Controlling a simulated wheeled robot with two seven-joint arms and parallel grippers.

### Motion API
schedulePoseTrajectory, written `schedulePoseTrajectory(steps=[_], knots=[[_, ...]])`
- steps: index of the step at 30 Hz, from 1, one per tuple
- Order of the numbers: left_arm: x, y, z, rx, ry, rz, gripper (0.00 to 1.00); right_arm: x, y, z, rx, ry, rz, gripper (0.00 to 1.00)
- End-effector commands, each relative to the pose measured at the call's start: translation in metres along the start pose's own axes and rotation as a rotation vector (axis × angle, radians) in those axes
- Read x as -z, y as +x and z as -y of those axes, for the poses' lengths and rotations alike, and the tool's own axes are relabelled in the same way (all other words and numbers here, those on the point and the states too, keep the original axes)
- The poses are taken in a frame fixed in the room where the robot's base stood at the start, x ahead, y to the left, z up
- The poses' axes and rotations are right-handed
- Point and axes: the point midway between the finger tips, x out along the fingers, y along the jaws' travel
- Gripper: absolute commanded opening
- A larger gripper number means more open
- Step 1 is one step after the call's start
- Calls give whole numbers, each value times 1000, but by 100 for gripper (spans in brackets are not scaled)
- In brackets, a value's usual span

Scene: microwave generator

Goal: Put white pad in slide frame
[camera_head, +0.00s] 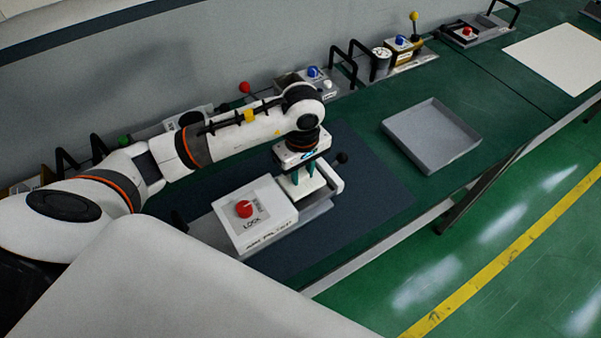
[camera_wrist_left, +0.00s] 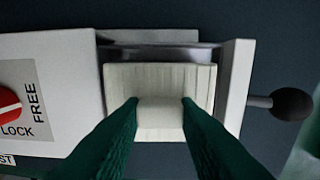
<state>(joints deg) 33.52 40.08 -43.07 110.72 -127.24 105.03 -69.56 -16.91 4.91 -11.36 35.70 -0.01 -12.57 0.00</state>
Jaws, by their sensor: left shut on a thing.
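The white pad (camera_wrist_left: 160,78) is a pale ribbed block with a raised grip in its middle; it also shows in the head view (camera_head: 291,188). My left gripper (camera_head: 303,182) points down, and its green fingers (camera_wrist_left: 160,108) are shut on that grip. The pad is over the slide frame (camera_wrist_left: 235,85), between the white lock box (camera_head: 250,215) and the frame's end wall, which carries a black knob (camera_wrist_left: 291,105). I cannot tell whether the pad rests on the frame's floor or hovers just above it. The red dial (camera_head: 243,208) sits between LOCK and FREE labels. My right gripper is out of view.
A dark mat (camera_head: 376,195) lies under the fixture. An empty grey tray (camera_head: 432,135) stands to its right on the green table. Several small fixtures with black handles and coloured knobs line the back wall. The table's front edge lies close to the fixture.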

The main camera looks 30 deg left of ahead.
Motion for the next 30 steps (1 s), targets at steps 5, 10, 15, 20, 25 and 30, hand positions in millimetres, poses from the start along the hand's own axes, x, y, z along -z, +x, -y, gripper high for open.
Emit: schedulePoseTrajectory(steps=[5, 10, 15, 20, 25, 30], knots=[[1, 24, -1, -4, -1, -3, 7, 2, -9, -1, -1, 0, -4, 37], [0, 29, 0, 0, 1, 0, 7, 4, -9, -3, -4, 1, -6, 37], [0, 30, 0, 0, 1, 0, 7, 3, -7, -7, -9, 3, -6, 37], [0, 32, 0, 0, 1, 0, 36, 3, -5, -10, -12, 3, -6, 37], [0, 32, 0, -1, 0, 0, 50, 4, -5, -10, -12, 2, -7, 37], [0, 32, 0, -1, 0, 0, 50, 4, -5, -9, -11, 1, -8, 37]])
